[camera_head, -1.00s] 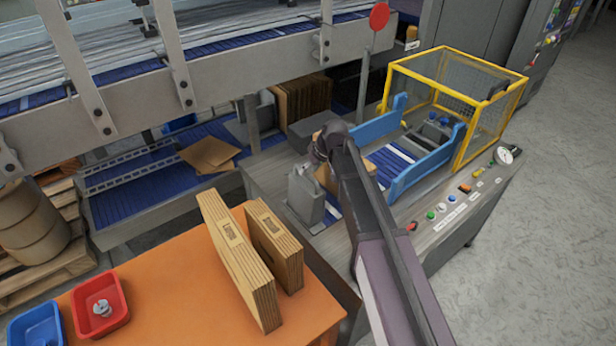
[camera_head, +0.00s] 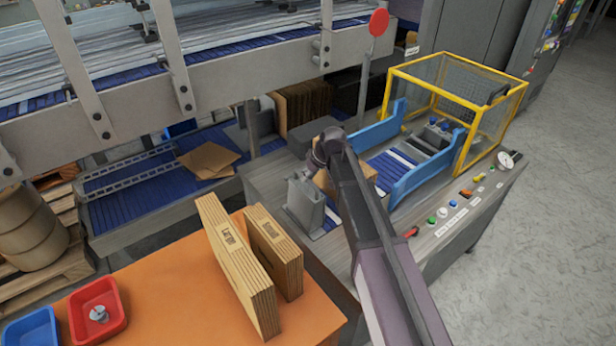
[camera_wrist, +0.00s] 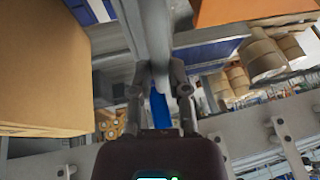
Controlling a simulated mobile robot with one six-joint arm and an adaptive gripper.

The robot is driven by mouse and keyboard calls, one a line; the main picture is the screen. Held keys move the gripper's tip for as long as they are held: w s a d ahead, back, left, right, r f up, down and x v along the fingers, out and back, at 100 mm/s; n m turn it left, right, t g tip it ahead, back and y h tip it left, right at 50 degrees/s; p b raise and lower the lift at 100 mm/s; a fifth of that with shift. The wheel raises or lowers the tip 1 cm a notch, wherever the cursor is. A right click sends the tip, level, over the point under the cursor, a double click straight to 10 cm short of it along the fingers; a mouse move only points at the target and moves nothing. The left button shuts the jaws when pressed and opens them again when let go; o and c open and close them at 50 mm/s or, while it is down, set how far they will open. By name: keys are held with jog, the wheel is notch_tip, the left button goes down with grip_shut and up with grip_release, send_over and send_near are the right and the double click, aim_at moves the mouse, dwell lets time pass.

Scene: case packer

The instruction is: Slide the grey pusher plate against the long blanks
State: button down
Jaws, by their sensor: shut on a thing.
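The grey pusher plate (camera_head: 305,203) stands upright on the machine bed, left of the blue side guides. In the wrist view the plate (camera_wrist: 152,30) runs between the two fingers of my gripper (camera_wrist: 160,88), which is shut on it. In the head view my gripper (camera_head: 316,166) is at the plate's top, partly hidden by my arm. The brown long blanks (camera_head: 324,184) stand just right of the plate, mostly hidden behind my arm. In the wrist view the blanks (camera_wrist: 40,65) fill the left side, with a visible gap between them and the plate.
Blue guides (camera_head: 430,168) and a yellow mesh cage (camera_head: 455,63) stand to the right. An orange table (camera_head: 185,285) in front holds two brown blank stacks (camera_head: 240,265), a red tray (camera_head: 118,325) and a blue tray (camera_head: 32,330). A grey conveyor frame (camera_head: 240,70) crosses behind.

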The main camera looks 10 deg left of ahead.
jog(key=w+d, duration=0.5)
dwell(0.3)
jog(key=c, duration=0.6)
grip_release()
jog(key=shift+s+a, duration=0.2)
